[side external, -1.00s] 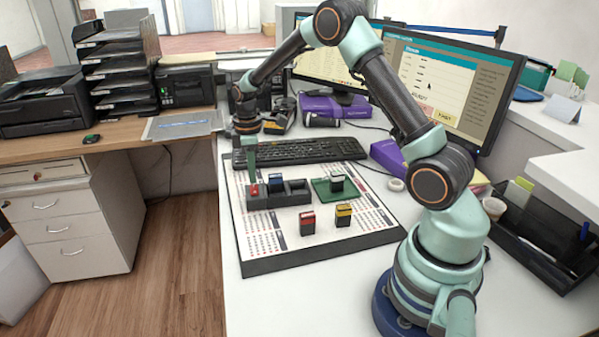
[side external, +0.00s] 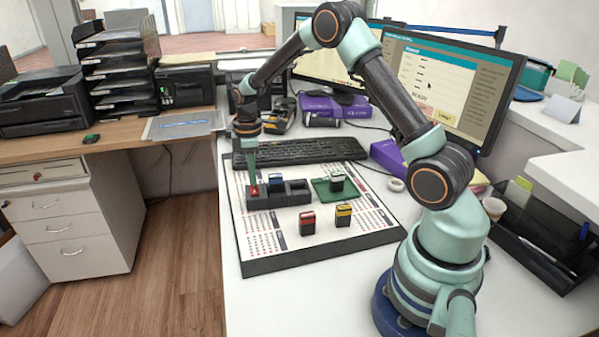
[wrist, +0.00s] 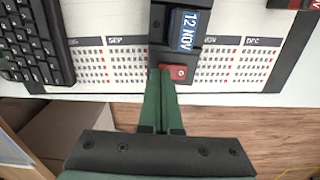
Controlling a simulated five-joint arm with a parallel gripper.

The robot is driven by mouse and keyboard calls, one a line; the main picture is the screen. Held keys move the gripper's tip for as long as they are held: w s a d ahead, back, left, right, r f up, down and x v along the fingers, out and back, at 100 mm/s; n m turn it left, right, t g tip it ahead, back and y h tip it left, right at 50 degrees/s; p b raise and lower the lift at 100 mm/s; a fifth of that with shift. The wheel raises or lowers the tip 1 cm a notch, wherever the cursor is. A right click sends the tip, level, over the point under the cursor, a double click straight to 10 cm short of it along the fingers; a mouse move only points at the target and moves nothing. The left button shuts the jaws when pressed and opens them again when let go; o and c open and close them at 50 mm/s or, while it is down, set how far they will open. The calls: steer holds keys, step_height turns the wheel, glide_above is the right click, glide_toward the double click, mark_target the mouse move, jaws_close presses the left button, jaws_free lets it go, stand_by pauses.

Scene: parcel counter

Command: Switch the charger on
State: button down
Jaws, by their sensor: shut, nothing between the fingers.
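The charger (side external: 291,201) is a dark block with several bays on the desk mat. A red switch (side external: 254,190) sits at its left end. The switch also shows in the wrist view (wrist: 179,72), with a pale mark on it. My gripper (side external: 252,176) is shut and empty, pointing down at the switch. In the wrist view its fingertips (wrist: 162,73) overlap the switch's left edge; I cannot tell whether they touch.
A red-topped module (side external: 307,222) and a yellow-banded module (side external: 343,215) stand in front on the calendar mat (side external: 262,262). A keyboard (side external: 300,150) lies behind. The mat's front is clear.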

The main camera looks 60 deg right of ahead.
steer(key=shift+f, duration=0.3)
steer(key=shift+w+r, duration=0.1)
steer(key=shift+r, duration=2.1)
stand_by(1.2)
steer(key=shift+r, duration=2)
stand_by(1.1)
steer(key=s+a+r+m+t, duration=0.35)
steer(key=s+a+r, duration=0.35)
steer(key=s+r, duration=0.3)
steer(key=s+a+r+m+t, duration=0.1)
steer(key=s+a+m, duration=0.3)
steer(key=s, duration=0.5)
steer(key=shift+a+r+m+t, duration=0.2)
steer(key=shift+r+m+t, duration=0.1)
steer(key=shift+m+t, duration=0.2)
